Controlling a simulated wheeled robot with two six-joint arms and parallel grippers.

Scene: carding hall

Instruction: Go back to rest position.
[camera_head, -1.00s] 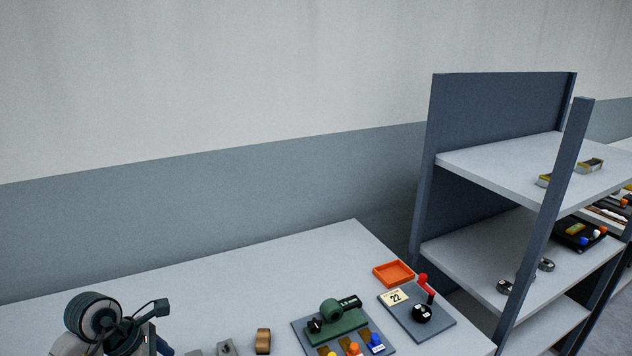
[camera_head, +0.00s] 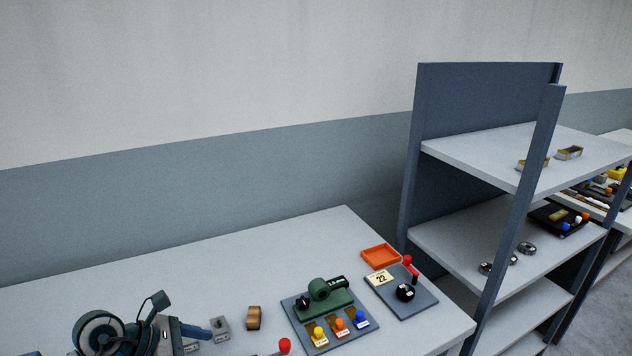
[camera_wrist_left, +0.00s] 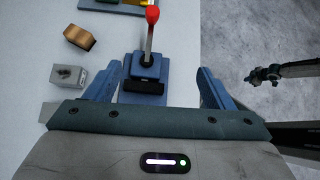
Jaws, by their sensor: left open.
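My left gripper (camera_head: 192,333) is low in the head view, over the near part of the table. In the left wrist view my left gripper (camera_wrist_left: 162,82) has its two blue fingers spread wide, with nothing held. A blue-grey device (camera_wrist_left: 146,72) with a red-knobbed lever (camera_wrist_left: 151,28) shows beyond and between the fingers. The red knob (camera_head: 285,345) also shows at the bottom of the head view. My right gripper is not identifiable in either view.
The table (camera_head: 190,265) holds a brown block (camera_head: 254,317), a grey block (camera_head: 220,328), a green-topped panel (camera_head: 325,305), an orange tray (camera_head: 381,256) and a red-lever panel (camera_head: 402,290). A grey shelf unit (camera_head: 465,239) stands at right. The table's back is clear.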

